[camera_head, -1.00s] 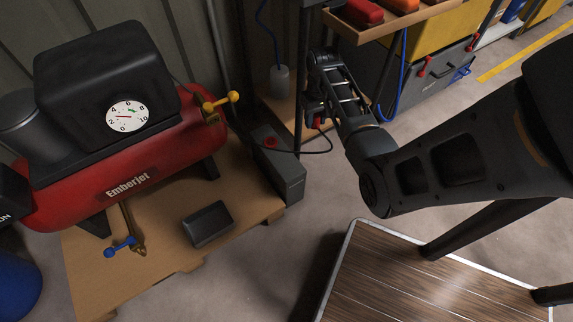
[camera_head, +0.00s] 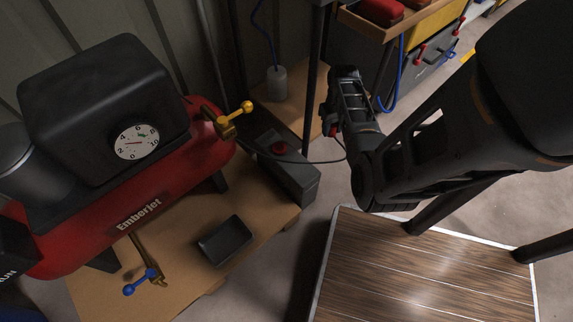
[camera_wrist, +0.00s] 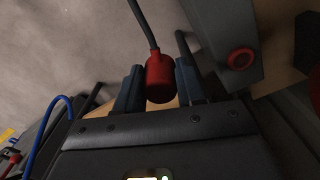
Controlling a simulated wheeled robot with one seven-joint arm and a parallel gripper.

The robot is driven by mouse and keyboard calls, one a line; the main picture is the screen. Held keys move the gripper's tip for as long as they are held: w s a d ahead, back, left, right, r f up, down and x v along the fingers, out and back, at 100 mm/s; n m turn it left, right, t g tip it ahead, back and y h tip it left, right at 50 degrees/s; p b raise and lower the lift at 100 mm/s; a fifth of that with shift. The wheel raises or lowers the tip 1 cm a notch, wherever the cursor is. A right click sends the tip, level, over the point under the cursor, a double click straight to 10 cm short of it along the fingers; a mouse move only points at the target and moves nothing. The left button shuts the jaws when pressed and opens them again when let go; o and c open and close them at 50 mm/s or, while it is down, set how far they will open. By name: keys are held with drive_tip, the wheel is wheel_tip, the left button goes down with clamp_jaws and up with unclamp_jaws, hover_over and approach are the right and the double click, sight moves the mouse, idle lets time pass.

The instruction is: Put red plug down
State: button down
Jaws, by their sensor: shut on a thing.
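The red plug (camera_wrist: 158,77) sits between the two fingers of my gripper (camera_wrist: 158,88) in the wrist view, and a dark cable runs up from it. In the head view only a small red bit of the plug (camera_head: 333,131) shows beside my gripper (camera_head: 334,124); the rest is hidden by my arm. My gripper is shut on the plug. The plug is held in the air, to the right of the grey box with the red button (camera_head: 298,179). The black cable (camera_head: 318,161) runs between the plug and that box.
A red compressor (camera_head: 150,205) stands on a wooden pallet (camera_head: 190,286). An open black tray (camera_head: 226,241) lies on bare pallet. A yellow valve (camera_head: 229,120) and a blue-handled valve (camera_head: 146,281) stick out. A wood-topped platform (camera_head: 400,270) is at lower right; a shelf (camera_head: 385,28) stands behind.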

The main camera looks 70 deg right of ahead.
drive_tip(key=b, duration=0.3)
hover_over(300, 169)
wheel_tip(300, 169, down, 7)
drive_tip(key=shift+f, duration=0.1)
drive_tip(key=shift+f+b, duration=0.85)
drive_tip(key=shift+f, duration=1.05)
drive_tip(key=shift+f, duration=0.1)
drive_tip(key=shift+f, duration=0.25)
drive_tip(key=c, duration=0.7)
unclamp_jaws()
